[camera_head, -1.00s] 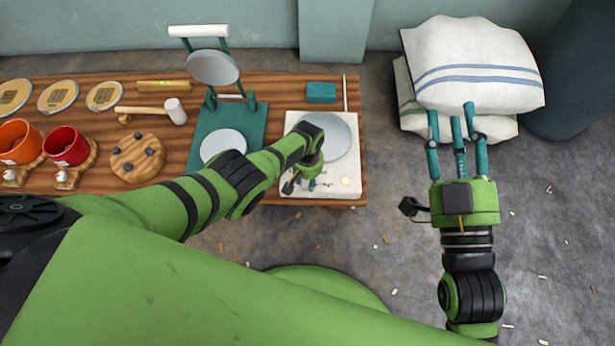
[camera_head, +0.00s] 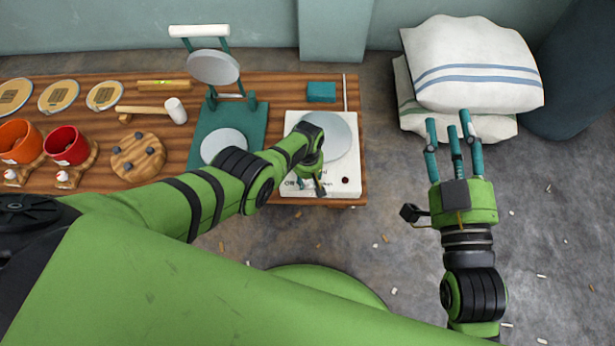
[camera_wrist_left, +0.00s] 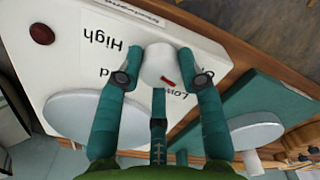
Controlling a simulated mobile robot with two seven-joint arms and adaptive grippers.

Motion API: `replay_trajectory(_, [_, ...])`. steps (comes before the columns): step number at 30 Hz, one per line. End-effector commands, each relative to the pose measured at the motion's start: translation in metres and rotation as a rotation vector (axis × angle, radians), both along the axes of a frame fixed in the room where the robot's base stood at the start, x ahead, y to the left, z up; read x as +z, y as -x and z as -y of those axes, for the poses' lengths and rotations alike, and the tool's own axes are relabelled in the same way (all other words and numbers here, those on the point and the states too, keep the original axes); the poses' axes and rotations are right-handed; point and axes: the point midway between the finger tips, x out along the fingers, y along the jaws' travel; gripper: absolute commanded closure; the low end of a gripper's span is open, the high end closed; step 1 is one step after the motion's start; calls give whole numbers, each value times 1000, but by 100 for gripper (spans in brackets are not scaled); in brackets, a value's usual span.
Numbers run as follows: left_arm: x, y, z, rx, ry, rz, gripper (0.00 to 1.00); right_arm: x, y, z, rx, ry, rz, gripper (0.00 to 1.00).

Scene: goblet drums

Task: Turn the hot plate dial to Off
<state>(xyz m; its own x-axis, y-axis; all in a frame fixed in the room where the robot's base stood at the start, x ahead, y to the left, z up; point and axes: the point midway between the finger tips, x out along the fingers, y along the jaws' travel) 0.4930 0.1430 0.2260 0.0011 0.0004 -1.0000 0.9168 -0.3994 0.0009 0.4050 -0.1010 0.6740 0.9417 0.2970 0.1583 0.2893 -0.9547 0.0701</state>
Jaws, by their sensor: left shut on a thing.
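The white hot plate (camera_head: 349,170) with its grey round heating disc (camera_head: 338,138) stands at the table's right end. Its dial (camera_wrist_left: 158,62) is a white knob with a red mark, seen in the left wrist view. My left gripper (camera_head: 311,186) is shut on the dial, with fingers on both sides of it. The red mark points to the lower right there, on the side of the "Low" lettering (camera_wrist_left: 172,95); the "Off" mark is partly hidden by a finger. The lamp (camera_head: 345,180) is dark red. My right gripper (camera_head: 449,122) is open and empty.
A teal press (camera_head: 256,122) stands left of the hot plate, and a teal block (camera_head: 321,92) lies behind it. Mallet (camera_head: 176,110), cups and discs fill the table's left. White sacks (camera_head: 480,70) lie behind my right gripper.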

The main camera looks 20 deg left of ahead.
Motion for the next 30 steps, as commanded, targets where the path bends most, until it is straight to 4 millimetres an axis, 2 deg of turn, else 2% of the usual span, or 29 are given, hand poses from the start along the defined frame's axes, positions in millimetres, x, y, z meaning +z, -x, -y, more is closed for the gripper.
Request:
replay_trajectory(12, [-2,2,1,253,1,-6,95,0,0,1,-1,-1,2,60])
replay_trajectory(30, [-2,2,1,316,2,-5,95,0,1,0,1,-2,4,60])
